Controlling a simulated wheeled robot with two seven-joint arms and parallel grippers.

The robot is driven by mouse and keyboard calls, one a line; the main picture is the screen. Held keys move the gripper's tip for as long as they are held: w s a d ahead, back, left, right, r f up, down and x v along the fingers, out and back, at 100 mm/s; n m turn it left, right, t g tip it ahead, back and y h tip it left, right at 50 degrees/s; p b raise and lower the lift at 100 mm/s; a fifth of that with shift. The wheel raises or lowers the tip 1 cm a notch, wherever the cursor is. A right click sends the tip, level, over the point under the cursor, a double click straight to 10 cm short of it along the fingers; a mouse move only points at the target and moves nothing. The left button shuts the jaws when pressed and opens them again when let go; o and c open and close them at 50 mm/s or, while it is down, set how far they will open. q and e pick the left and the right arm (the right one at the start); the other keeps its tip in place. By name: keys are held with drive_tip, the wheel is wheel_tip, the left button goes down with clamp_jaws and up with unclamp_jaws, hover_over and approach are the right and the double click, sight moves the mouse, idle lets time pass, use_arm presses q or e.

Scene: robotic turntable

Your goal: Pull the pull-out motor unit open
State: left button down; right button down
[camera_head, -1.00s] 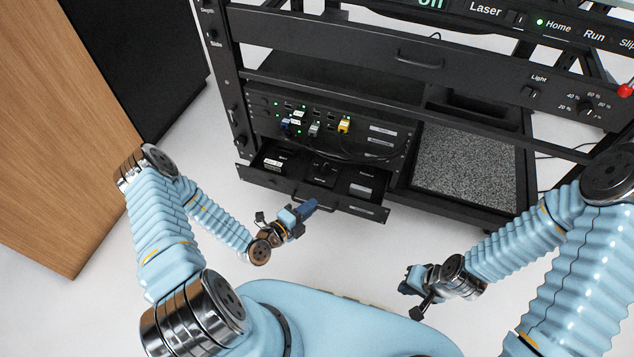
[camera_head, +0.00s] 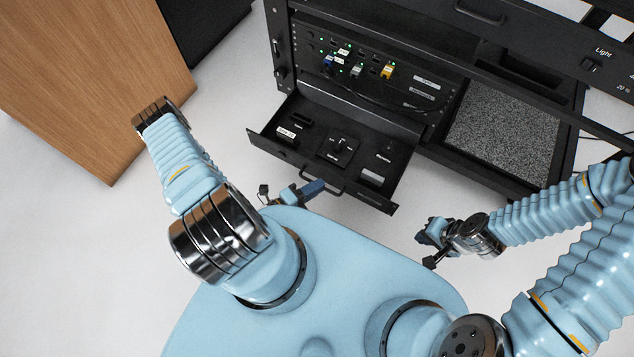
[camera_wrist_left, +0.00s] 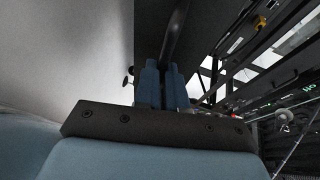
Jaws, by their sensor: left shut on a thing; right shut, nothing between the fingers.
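The pull-out motor unit (camera_head: 372,155) is a black drawer low in the rack, and it stands well out from the rack front, with labelled parts inside. Its black bar handle (camera_head: 338,194) is on the front panel. My left gripper (camera_head: 316,187) is at the left part of this handle, shut on it. In the left wrist view, its blue fingers (camera_wrist_left: 162,84) are close together with a dark bar (camera_wrist_left: 177,30) at their tips. My right gripper (camera_head: 428,236) is shut and empty, right of the drawer and apart from it.
Above the drawer is a panel with coloured plugs (camera_head: 388,71) and cables. A grey speckled surface (camera_head: 505,130) lies to the right in the rack. A wooden cabinet (camera_head: 90,85) stands at the left. White floor is clear around the drawer's left side.

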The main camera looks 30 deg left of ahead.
use_arm(q)
drive_tip(key=c, duration=1.2)
unclamp_jaws()
drive_tip(key=shift+s+a, duration=0.1)
drive_tip(key=v, duration=1.3)
drive_tip(key=shift+s, duration=0.25)
drive_tip(key=shift+a+r, duration=0.1)
drive_tip(key=shift+a, duration=0.05)
